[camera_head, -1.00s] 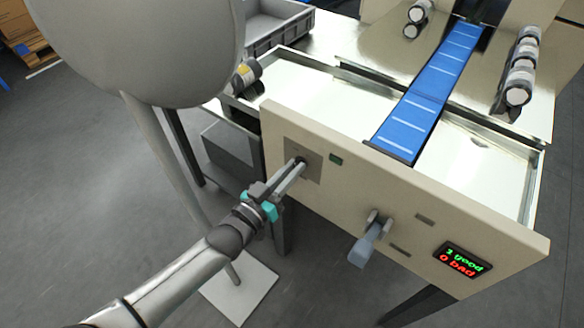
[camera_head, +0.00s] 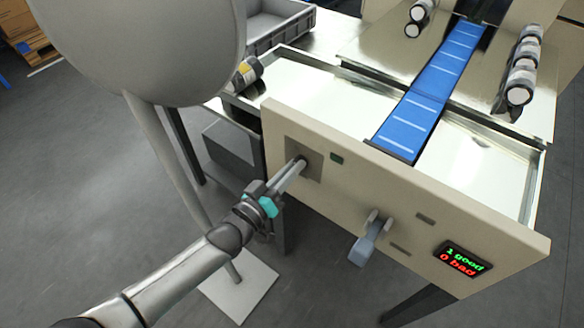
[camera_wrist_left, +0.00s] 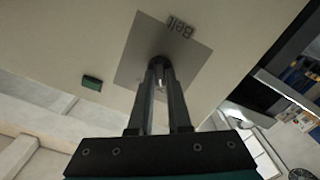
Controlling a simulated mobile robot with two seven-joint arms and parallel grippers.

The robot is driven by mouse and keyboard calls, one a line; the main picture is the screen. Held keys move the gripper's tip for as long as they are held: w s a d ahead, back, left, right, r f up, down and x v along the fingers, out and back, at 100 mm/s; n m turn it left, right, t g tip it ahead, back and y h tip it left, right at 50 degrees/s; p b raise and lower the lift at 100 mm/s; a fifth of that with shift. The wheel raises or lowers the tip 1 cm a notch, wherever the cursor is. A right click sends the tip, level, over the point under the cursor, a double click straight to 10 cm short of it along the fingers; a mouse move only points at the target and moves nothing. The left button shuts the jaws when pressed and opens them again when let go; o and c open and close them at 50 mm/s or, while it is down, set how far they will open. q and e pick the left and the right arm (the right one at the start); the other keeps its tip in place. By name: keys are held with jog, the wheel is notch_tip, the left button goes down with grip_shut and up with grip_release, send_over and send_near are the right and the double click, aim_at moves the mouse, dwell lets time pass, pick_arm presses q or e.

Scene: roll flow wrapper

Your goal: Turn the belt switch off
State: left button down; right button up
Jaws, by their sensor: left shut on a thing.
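The belt switch plate (camera_head: 313,170) is a grey square on the left part of the machine's beige front panel. In the left wrist view the plate (camera_wrist_left: 137,72) carries the word "Belt", and the dark switch knob (camera_wrist_left: 159,64) shows at its middle. My left gripper (camera_head: 300,163) reaches the plate from the lower left. In the left wrist view my left gripper (camera_wrist_left: 161,80) has its two fingers closed around the switch, which they mostly hide. The indicator (camera_head: 337,158) beside the plate is dark green. My right gripper is not in view.
A blue belt (camera_head: 412,115) runs across the metal top. A grey lever (camera_head: 366,244) sticks out of the front panel, near a display (camera_head: 463,262) reading "1 good, 0 bad". Dark rolls (camera_head: 521,75) lie at the right. A large pale rounded shape covers the upper left.

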pick_arm(q)
jog(key=shift+f, duration=0.1)
jog(key=c, duration=0.9)
grip_release()
jog(key=shift+o, duration=0.2)
jog(key=p+v, duration=0.3)
jog(key=v, duration=1.2)
jog(key=shift+p, duration=0.3)
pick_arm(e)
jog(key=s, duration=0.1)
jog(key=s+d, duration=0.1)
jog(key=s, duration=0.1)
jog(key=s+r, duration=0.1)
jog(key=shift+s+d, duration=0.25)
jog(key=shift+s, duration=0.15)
pick_arm(q)
jog(key=shift+s+a, duration=0.1)
jog(key=shift+s, duration=0.05)
